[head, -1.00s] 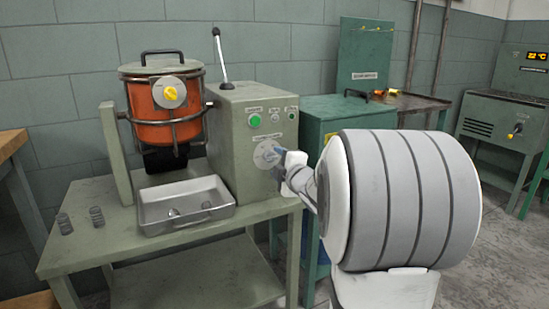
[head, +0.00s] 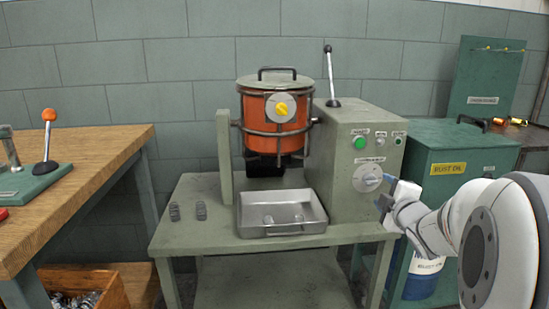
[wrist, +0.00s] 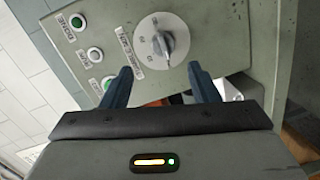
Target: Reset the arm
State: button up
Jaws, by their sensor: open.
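My gripper (wrist: 160,88) is open in the wrist view, its two dark blue fingers apart and nothing between them. The grey dial (wrist: 162,42) on the machine's panel lies just beyond the fingertips. In the head view my gripper (head: 387,193) is at the right side of the green-grey control box (head: 345,205), close to the dial (head: 368,178). Whether a finger touches the dial, I cannot tell. My white arm (head: 440,225) reaches in from the lower right.
An orange pot (head: 262,122) hangs in a frame above a metal tray (head: 300,226). Two small springs (head: 201,211) lie left of it on the table. A lever (head: 330,75) rises from the box. A wooden bench (head: 90,175) stands left, a green cabinet (head: 465,150) right.

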notch_tip(320, 180, up, 8)
jog(key=s+a+m+g+h+p, duration=0.2)
jog(key=s+m+g+p, duration=0.15)
jog(key=p, duration=0.45)
jog(key=s+a+r+m+g+y+p, duration=0.1)
jog(key=s+a+r+m+g+p, duration=0.4)
jog(key=s+p, duration=0.6)
jog(key=s+a+r+m+g+y+p, duration=0.1)
jog(key=s+a+r+m+g+p, duration=0.4)
jog(key=s+a+r+p, duration=0.5)
jog(key=s+m+p, duration=0.1)
jog(key=s+p, duration=0.1)
jog(key=p, duration=0.4)
jog(key=shift+s+a+r+y, duration=0.2)
jog(key=shift+s+a+y, duration=0.1)
jog(key=shift+y, duration=0.1)
jog(key=shift+g, duration=0.25)
